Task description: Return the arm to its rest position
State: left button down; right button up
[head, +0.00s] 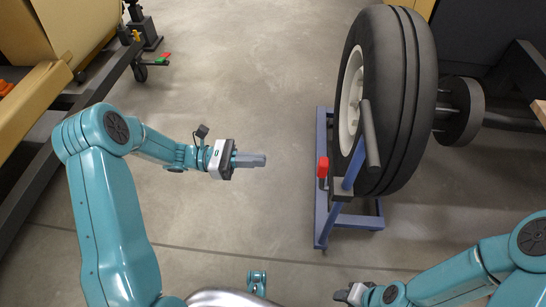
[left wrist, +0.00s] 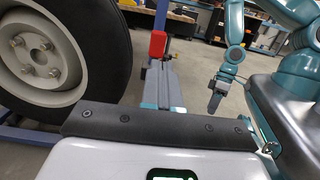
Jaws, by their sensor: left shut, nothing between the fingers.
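My left arm, teal, reaches in from the left in the head view. Its gripper (head: 258,160) is shut and empty, held over bare floor left of the wheel stand. Its grey fingers (left wrist: 164,88) show together in the left wrist view. My right arm is at the lower right of the head view, bent, with its gripper (head: 346,293) low near the bottom edge. The right gripper (left wrist: 214,102) also shows in the left wrist view, hanging downward, too small to tell its opening.
A large black tire (head: 408,100) with a pale hub stands on a blue wheel stand (head: 322,225) with a red handle (head: 322,168). A dark-framed cart (head: 60,150) with a yellowish shell is at the left. The grey floor between them is clear.

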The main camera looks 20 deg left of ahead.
pick_arm(q)
jog(key=shift+v, duration=0.9)
jog(key=shift+d, duration=0.1)
jog(key=s+d+f+m+g+y, duration=0.45)
jog(key=s+f+m+y, duration=0.25)
jog(key=s+f, duration=0.3)
jog(key=s+d+f+m+g+y, duration=0.3)
jog(key=s+d+f+m+y, duration=0.4)
jog(key=f, duration=0.6)
notch_tip(320, 180, up, 26)
jog(key=m+t+p, duration=0.2)
jog(key=m+p, duration=0.3)
jog(key=p, duration=2)
jog(key=shift+s+a+t+p, duration=0.2)
jog(key=shift+s+t+p, duration=0.05)
jog(key=shift+t+p, duration=0.1)
